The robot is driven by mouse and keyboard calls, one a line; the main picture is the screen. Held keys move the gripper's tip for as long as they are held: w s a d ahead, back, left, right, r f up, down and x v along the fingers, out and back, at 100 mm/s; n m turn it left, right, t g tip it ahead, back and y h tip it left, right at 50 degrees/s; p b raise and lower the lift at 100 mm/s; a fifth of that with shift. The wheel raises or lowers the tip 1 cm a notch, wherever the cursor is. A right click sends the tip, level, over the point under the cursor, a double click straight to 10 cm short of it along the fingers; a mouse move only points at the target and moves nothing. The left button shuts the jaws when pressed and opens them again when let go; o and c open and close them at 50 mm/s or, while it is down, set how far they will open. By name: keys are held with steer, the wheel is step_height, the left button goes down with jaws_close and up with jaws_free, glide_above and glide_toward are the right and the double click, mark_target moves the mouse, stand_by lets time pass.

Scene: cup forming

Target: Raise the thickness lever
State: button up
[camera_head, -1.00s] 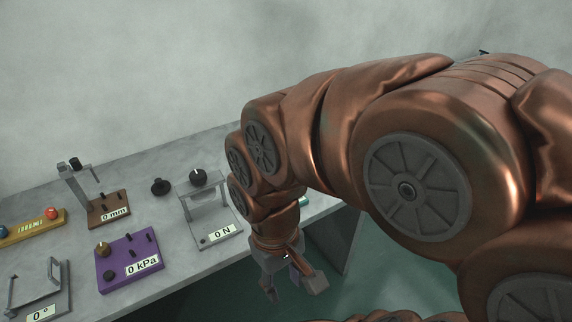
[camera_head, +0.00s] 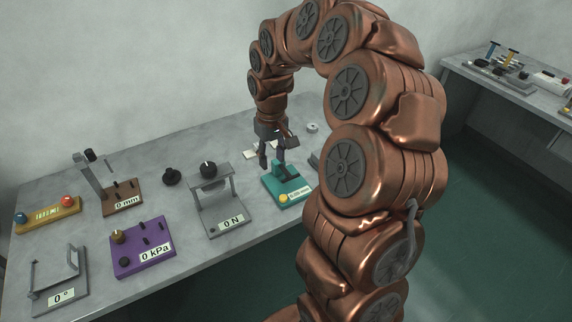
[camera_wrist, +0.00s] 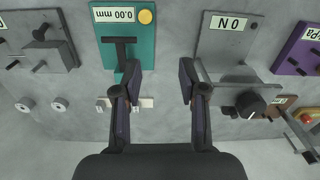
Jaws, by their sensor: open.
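The teal thickness gauge (camera_head: 272,189) stands on the bench with a yellow button and a small mm label. It also shows at the upper left of the wrist view (camera_wrist: 146,46), its label reading 0.00 mm. A dark T-shaped part, seemingly the lever (camera_wrist: 120,47), lies over its plate. My gripper (camera_head: 272,158) points down just above and behind the gauge in the head view. In the wrist view my gripper (camera_wrist: 160,75) is open and empty. Its left finger overlaps the gauge's lower end, and its right finger is near the grey 0 N device.
The grey 0 N device (camera_head: 222,217) with a raised frame stands left of the gauge. Farther left are a purple kPa box (camera_head: 146,247) and a brown mm device (camera_head: 122,207). A dark grey device (camera_wrist: 42,55) is on the gauge's other side. Small pale blocks (camera_wrist: 147,102) lie behind the gauge.

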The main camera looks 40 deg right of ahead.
steer(key=m, duration=0.1)
glide_above(286, 172)
step_height(286, 172, down, 3)
steer(key=shift+f+p, duration=0.1)
steer(key=shift+p, duration=0.25)
steer(key=shift+d+f+p, duration=0.1)
steer(key=shift+f+p, duration=1.2)
steer(key=shift+f, duration=2.5)
steer(key=shift+c, duration=0.4)
jaws_close()
